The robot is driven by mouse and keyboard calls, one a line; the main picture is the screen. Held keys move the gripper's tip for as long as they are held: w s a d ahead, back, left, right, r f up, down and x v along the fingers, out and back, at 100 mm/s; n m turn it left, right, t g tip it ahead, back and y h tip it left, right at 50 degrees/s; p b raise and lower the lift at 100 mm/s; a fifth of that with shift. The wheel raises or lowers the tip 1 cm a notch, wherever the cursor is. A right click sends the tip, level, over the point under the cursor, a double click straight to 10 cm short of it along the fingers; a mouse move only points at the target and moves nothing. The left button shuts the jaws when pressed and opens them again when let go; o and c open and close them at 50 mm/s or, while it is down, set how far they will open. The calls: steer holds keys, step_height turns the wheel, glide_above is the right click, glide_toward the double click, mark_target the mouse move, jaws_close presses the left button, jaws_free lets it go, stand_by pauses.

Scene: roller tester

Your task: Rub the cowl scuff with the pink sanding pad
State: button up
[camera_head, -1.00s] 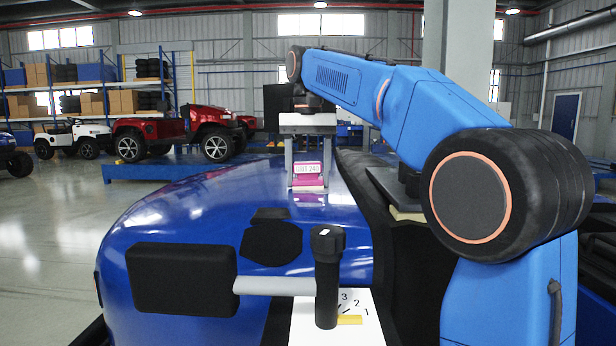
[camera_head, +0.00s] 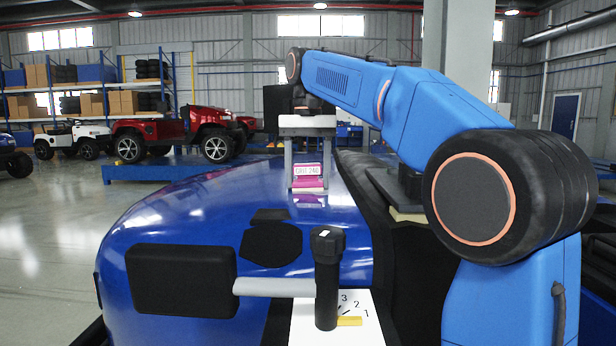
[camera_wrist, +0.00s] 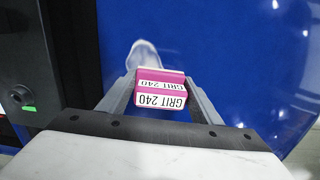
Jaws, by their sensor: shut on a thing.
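The pink and white sanding pad (camera_head: 308,183), labelled GRIT 240, is held between the two grey fingers of my gripper (camera_head: 307,178). The pad also shows in the wrist view (camera_wrist: 161,88). The gripper points down over the glossy blue cowl (camera_head: 190,225). The pad is at or just above the cowl surface; I cannot tell whether it touches. In the wrist view a pale, whitish scuff (camera_wrist: 145,55) lies on the blue cowl just beyond the pad, partly hidden by it. In the head view I cannot make out the scuff.
A black upright knob (camera_head: 327,275) on a grey bar stands at the front, beside a white dial plate (camera_head: 362,303) numbered 1 to 3. A black block (camera_head: 182,279) is at the cowl's front left. Dark trim runs along the cowl's right side. A red vehicle (camera_head: 180,132) stands far behind.

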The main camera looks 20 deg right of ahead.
steer(key=shift+s+a+f, duration=0.1)
steer(key=shift+s+a, duration=0.1)
steer(key=shift+s, duration=0.55)
steer(key=shift+w+d+r, duration=0.1)
steer(key=shift+w+d, duration=0.15)
steer(key=shift+w, duration=0.55)
steer(key=shift+w+d+r, duration=0.1)
steer(key=shift+w+d, duration=0.15)
steer(key=shift+w, duration=0.55)
steer(key=shift+r, duration=0.15)
steer(key=shift+r, duration=2.85)
